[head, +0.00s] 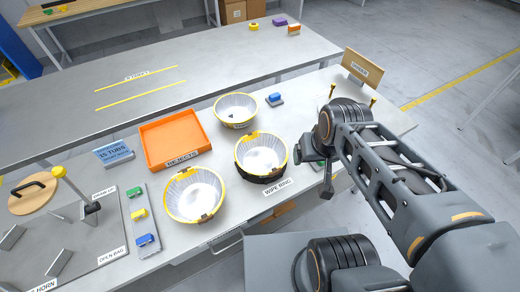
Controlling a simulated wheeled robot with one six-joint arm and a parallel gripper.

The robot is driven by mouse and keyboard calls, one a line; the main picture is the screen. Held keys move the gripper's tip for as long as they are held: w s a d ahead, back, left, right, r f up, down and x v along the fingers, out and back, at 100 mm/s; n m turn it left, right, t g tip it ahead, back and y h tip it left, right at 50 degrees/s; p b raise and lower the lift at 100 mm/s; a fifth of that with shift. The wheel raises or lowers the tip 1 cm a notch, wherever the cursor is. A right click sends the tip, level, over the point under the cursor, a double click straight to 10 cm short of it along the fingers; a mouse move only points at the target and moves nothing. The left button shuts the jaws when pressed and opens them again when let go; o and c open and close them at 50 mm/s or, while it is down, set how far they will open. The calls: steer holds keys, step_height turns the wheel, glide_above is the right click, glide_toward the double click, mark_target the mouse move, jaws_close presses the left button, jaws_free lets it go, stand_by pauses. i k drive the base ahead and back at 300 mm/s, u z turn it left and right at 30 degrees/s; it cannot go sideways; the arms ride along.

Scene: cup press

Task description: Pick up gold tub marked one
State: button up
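Three round tubs with yellow-gold rims and silvery insides stand on the grey table in the head view. One tub (236,108) is at the back, with a small dark mark inside. Another tub (261,155) sits in a black ring behind the WIPE RING label. The third tub (194,195) is at the front left, with brown marks on its rim. I cannot read a number on any of them. My gripper (327,183) is just right of the ring tub, apart from it and pointing down near the table edge. Its fingers are small and partly hidden, so their opening is unclear.
An orange REJECTS tray (173,140) lies behind the front-left tub. A strip (145,225) with green, yellow and blue blocks is to its left. A blue block (275,99) is near the back tub. A wooden sign (361,67) stands at the right.

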mark_target(261, 154)
steer(key=u, duration=3.95)
steer(key=k, duration=1.2)
steer(key=z, duration=0.1)
